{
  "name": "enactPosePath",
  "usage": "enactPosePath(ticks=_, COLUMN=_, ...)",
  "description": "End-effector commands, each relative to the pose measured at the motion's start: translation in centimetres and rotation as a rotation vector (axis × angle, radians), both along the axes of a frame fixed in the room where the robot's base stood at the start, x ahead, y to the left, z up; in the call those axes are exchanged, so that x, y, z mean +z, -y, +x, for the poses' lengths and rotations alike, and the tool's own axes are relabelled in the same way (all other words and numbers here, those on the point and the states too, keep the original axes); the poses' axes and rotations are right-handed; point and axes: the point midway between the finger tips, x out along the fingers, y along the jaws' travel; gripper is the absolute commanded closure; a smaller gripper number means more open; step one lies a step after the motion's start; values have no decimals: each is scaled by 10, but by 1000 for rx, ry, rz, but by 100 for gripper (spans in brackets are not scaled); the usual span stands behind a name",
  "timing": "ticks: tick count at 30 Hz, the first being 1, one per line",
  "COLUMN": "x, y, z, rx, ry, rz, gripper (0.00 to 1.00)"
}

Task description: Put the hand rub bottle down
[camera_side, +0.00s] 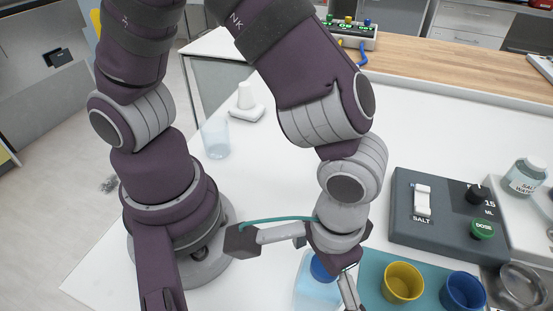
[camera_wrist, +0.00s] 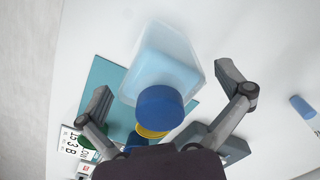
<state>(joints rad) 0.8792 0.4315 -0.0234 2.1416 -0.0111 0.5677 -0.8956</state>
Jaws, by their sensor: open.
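The hand rub bottle is pale blue and see-through with a dark blue cap. In the wrist view the bottle (camera_wrist: 172,48) lies between the fingers of my gripper (camera_wrist: 166,84), with clear gaps on both sides. My gripper is open. In the side view the bottle (camera_side: 312,290) is at the bottom edge, left of the teal mat (camera_side: 372,261), partly hidden by my gripper (camera_side: 338,266). Its base is cut off there, so its contact with the white table is not visible.
A yellow cup (camera_side: 403,283) and a blue cup (camera_side: 463,291) stand on the mat's right side. A dark dosing box (camera_side: 445,222) is behind them. A clear cup (camera_side: 215,138) and a white cone-shaped thing (camera_side: 246,103) stand further back. The table's middle is clear.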

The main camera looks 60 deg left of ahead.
Motion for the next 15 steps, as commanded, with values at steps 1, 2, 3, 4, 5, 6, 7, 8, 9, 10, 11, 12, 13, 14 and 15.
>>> enactPosePath(ticks=1, x=0, y=0, z=0, rx=0, ry=0, rz=0, gripper=0)
enactPosePath(ticks=2, x=0, y=0, z=0, rx=0, ry=0, rz=0, gripper=0)
enactPosePath(ticks=3, x=1, y=0, z=0, rx=0, ry=0, rz=0, gripper=0)
enactPosePath(ticks=4, x=2, y=0, z=0, rx=0, ry=1, rz=-1, gripper=0)
enactPosePath(ticks=5, x=4, y=0, z=0, rx=0, ry=1, rz=-2, gripper=0)
enactPosePath(ticks=6, x=8, y=1, z=1, rx=0, ry=2, rz=-3, gripper=0)
enactPosePath(ticks=7, x=13, y=1, z=1, rx=0, ry=3, rz=-4, gripper=0)
enactPosePath(ticks=8, x=18, y=1, z=1, rx=1, ry=3, rz=-5, gripper=0)
enactPosePath(ticks=9, x=27, y=1, z=1, rx=1, ry=4, rz=-6, gripper=0)
enactPosePath(ticks=10, x=34, y=1, z=1, rx=2, ry=5, rz=-7, gripper=0)
enactPosePath(ticks=11, x=42, y=1, z=1, rx=2, ry=6, rz=-8, gripper=0)
enactPosePath(ticks=12, x=53, y=1, z=1, rx=1, ry=6, rz=-8, gripper=0)
enactPosePath(ticks=13, x=61, y=1, z=1, rx=0, ry=7, rz=-9, gripper=0)
enactPosePath(ticks=14, x=69, y=1, z=1, rx=0, ry=7, rz=-9, gripper=0)
enactPosePath(ticks=15, x=80, y=1, z=1, rx=1, ry=7, rz=-8, gripper=0)
